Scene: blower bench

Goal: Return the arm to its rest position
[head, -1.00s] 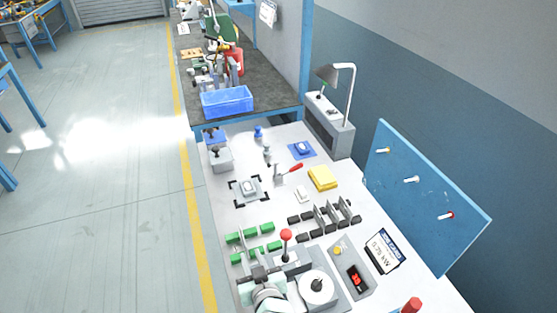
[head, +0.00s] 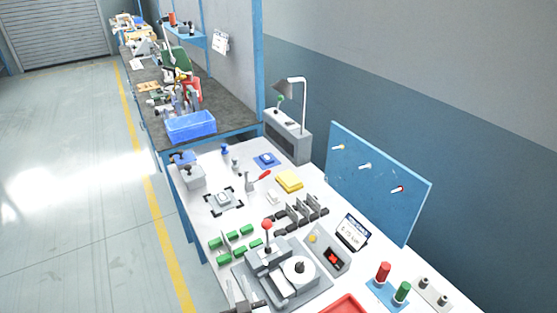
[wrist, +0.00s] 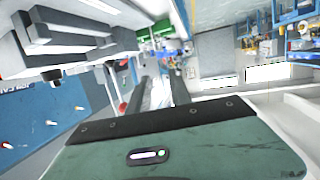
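My gripper shows at the bottom edge of the head view (head: 240,297), low over the front left of the white bench (head: 215,264). Most of the arm is out of that frame. In the wrist view my gripper (wrist: 156,68) has its two dark fingers apart, with nothing held between them. The wrist view looks tilted across the bench.
A press fixture with a red-knobbed lever (head: 267,225) stands beside the gripper. Green blocks (head: 232,234) and dark slotted racks (head: 300,215) lie beyond it. A red tray (head: 345,306), red and green posts (head: 384,271) and a blue pegboard (head: 385,185) are at right. The floor at left is clear.

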